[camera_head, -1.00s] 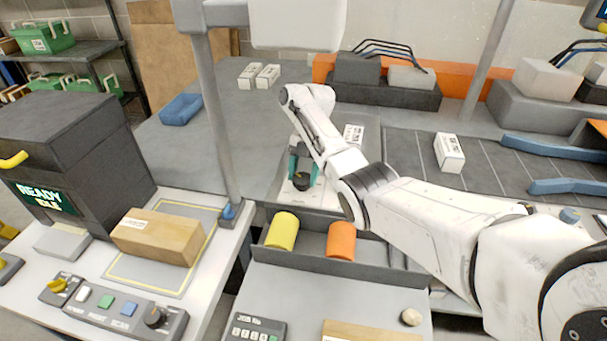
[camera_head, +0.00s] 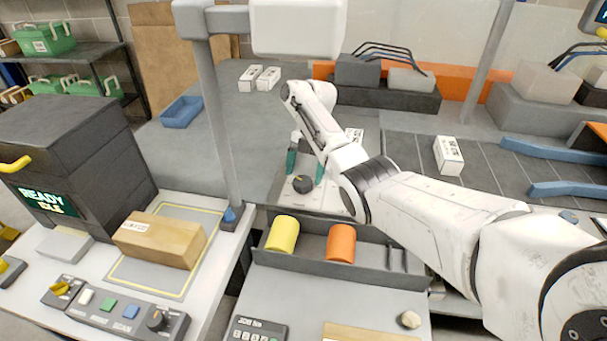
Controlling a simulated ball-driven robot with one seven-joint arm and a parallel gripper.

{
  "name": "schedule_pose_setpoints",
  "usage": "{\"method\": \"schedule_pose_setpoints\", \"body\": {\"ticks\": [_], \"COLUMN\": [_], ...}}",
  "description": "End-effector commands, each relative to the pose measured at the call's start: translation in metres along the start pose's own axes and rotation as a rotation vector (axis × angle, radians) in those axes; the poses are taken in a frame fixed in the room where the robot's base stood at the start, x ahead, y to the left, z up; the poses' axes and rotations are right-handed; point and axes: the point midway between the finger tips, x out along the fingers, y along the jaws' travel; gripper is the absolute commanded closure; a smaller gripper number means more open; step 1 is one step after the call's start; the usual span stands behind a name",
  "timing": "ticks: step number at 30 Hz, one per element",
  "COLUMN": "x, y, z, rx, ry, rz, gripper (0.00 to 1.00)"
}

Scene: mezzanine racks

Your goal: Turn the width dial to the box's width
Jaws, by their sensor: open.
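A dark round dial (camera_head: 302,184) with a yellowish mark sits on a pale panel (camera_head: 328,198) beyond the tray of rolls. My gripper (camera_head: 305,172) points down over it with its two teal fingers apart, one on each side of the dial. The fingers look clear of the dial, though the exact gap and height are hard to tell. A brown box (camera_head: 160,240) with a white label lies on the yellow-outlined mat at the left. A second dark knob (camera_head: 157,319) is on the button panel at the front left. Dial markings are too small to read.
A tray (camera_head: 300,262) with a yellow roll (camera_head: 283,233) and an orange roll (camera_head: 341,243) stands in front of the dial. A grey post (camera_head: 216,120) rises left of my gripper. A small white box (camera_head: 448,155) lies on the belt at right.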

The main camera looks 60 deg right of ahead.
Motion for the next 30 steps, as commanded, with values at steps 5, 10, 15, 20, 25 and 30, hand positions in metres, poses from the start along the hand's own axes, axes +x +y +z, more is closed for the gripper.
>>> {"method": "schedule_pose_setpoints", "body": {"ticks": [5, 10, 15, 20, 25, 30], "x": [-0.042, -0.069, -0.084, -0.088, -0.088, -0.088], "y": [0.000, 0.000, 0.000, 0.000, 0.000, 0.000], "z": [-0.001, -0.001, 0.000, 0.000, 0.000, 0.000], "rx": [0.002, 0.002, 0.001, 0.001, 0.000, 0.000], "ry": [-0.003, -0.001, -0.001, -0.001, 0.000, 0.000], "rz": [0.001, 0.000, -0.001, -0.001, 0.000, 0.000], "gripper": [0.15, 0.15, 0.15, 0.15, 0.15, 0.15]}}
